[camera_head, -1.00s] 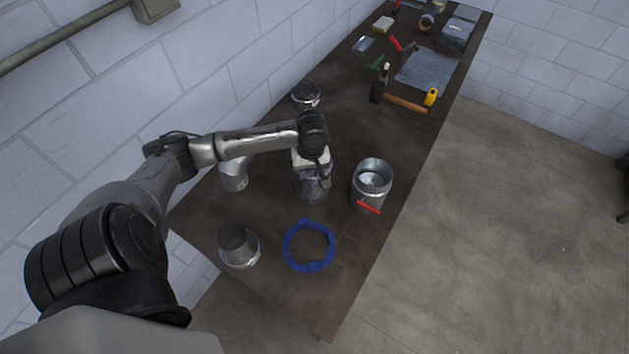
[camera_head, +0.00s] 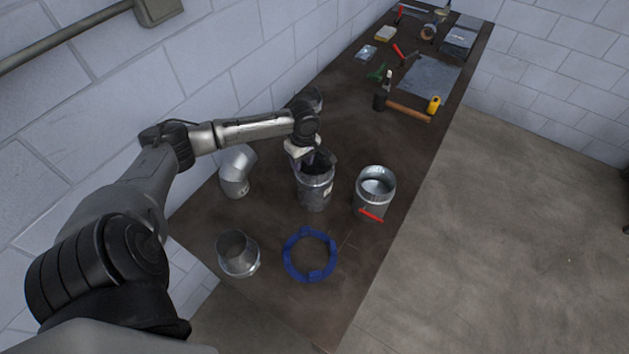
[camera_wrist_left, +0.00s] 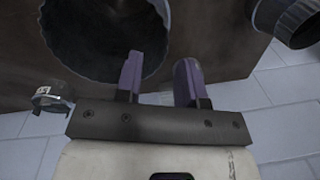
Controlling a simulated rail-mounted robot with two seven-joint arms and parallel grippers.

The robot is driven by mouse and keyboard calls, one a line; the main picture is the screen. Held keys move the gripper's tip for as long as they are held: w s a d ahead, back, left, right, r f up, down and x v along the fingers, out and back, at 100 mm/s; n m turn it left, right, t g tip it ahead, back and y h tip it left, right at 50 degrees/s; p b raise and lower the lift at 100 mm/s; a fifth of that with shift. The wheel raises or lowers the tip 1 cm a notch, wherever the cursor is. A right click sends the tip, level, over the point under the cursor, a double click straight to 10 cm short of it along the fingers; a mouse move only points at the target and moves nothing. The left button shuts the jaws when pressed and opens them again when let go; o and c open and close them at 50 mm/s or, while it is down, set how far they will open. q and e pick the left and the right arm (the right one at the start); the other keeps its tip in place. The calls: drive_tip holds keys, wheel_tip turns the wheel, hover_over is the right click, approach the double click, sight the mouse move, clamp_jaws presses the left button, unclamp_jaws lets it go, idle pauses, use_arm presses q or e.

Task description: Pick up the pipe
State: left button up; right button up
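A straight grey metal pipe (camera_head: 315,194) stands upright on the dark workbench, below my left gripper (camera_head: 318,160). In the left wrist view, the pipe's round dark mouth (camera_wrist_left: 105,30) fills the upper left. The two purple fingers of my left gripper (camera_wrist_left: 159,78) are apart with a clear gap. One finger overlaps the pipe's mouth near its rim and the other shows outside the rim. I cannot tell whether either touches it. My right gripper is not in view.
Around the pipe stand a bent pipe (camera_head: 236,172), a pipe with a red handle (camera_head: 374,197), a conical piece (camera_head: 238,256) and a blue ring (camera_head: 288,256). Tools and a grey sheet (camera_head: 427,78) lie farther along the workbench (camera_head: 345,135). A block wall (camera_head: 110,95) borders its left side.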

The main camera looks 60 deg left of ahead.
sight(302, 172)
use_arm(q)
drive_tip(key=shift+f+p, duration=0.35)
drive_tip(key=shift+f, duration=2.35)
clamp_jaws()
